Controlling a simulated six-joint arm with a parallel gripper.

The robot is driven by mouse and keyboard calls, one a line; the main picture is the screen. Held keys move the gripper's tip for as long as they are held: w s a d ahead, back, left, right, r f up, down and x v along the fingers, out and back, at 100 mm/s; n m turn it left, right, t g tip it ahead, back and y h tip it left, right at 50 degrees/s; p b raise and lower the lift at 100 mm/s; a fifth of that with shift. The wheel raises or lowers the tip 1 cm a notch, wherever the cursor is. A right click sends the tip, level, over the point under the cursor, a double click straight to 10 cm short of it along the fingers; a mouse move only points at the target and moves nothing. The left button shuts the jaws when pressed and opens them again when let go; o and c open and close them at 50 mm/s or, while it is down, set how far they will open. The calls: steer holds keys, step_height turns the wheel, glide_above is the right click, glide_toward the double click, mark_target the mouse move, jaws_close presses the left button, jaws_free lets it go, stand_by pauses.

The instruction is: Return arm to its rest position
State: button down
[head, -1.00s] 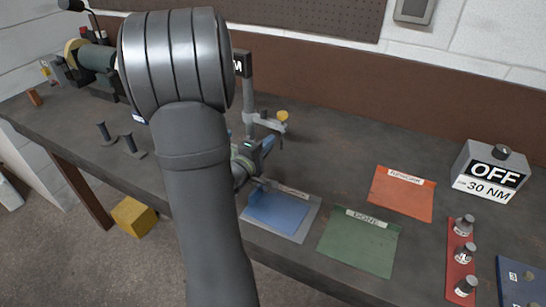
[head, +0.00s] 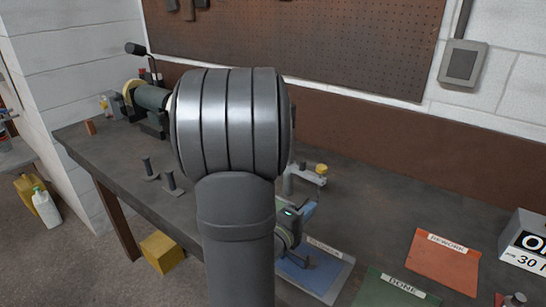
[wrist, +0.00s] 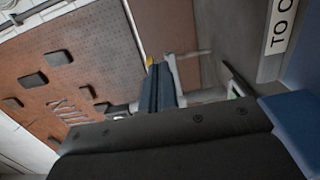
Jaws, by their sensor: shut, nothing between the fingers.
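My arm (head: 235,130) rises large in the middle of the head view and hides part of the bench behind it. My gripper (head: 309,262) shows only in part beyond the arm, low over the blue mat of the grey tray (head: 338,281). It is shut and holds nothing. In the wrist view a dark body fills the bottom, and the white label "TO C…" (wrist: 281,25) is close at the upper right. The fingertips are not clear there.
A stand with a yellow knob (head: 321,168) is just behind my gripper. An orange "REWORK" mat (head: 442,262) and green "DONE" mat (head: 385,295) lie to the right. Two dark pegs (head: 171,182) and a bench grinder (head: 150,97) stand left. A pegboard (head: 350,45) hangs behind.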

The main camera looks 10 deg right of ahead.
glide_toward(315, 178)
steer(key=d, duration=0.2)
steer(key=w+d, duration=0.2)
steer(key=w, duration=0.1)
steer(key=shift+w+d, duration=0.2)
steer(key=shift+w, duration=0.05)
steer(key=shift+w+d, duration=0.3)
steer(key=shift+d, duration=0.05)
